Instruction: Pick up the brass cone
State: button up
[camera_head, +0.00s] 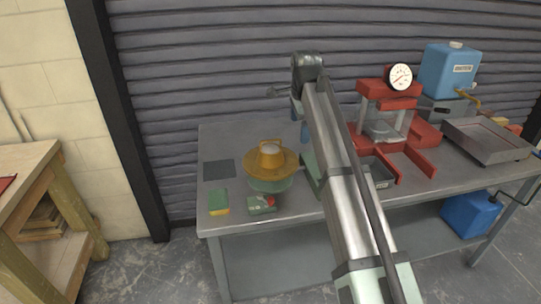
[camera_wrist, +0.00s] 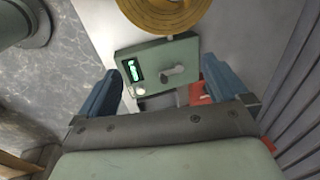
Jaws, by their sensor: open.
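The brass cone (camera_head: 270,155) stands upright on the round brass disc (camera_head: 285,164) of a green-based table unit, left of my arm in the head view. It has handles at its sides. In the wrist view only part of the brass disc (camera_wrist: 165,27) shows at the top edge; the cone itself is not clearly visible there. My gripper (camera_wrist: 160,70) is open, with its blue fingers apart and nothing visibly held. In the head view a blue finger (camera_head: 304,132) shows to the right of and behind the cone, apart from it.
A green box with a display and knob (camera_wrist: 157,62) lies between the disc and my fingers in the wrist view. A red press (camera_head: 388,130), metal tray (camera_head: 488,142) and blue container (camera_head: 449,70) stand right. The shutter (camera_head: 210,75) is behind.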

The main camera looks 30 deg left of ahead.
send_near(270, 149)
jog(key=x, duration=0.8)
jog(key=shift+f, duration=0.45)
jog(key=c, duration=1)
jog(key=shift+r, duration=0.1)
jog(key=shift+c, duration=0.2)
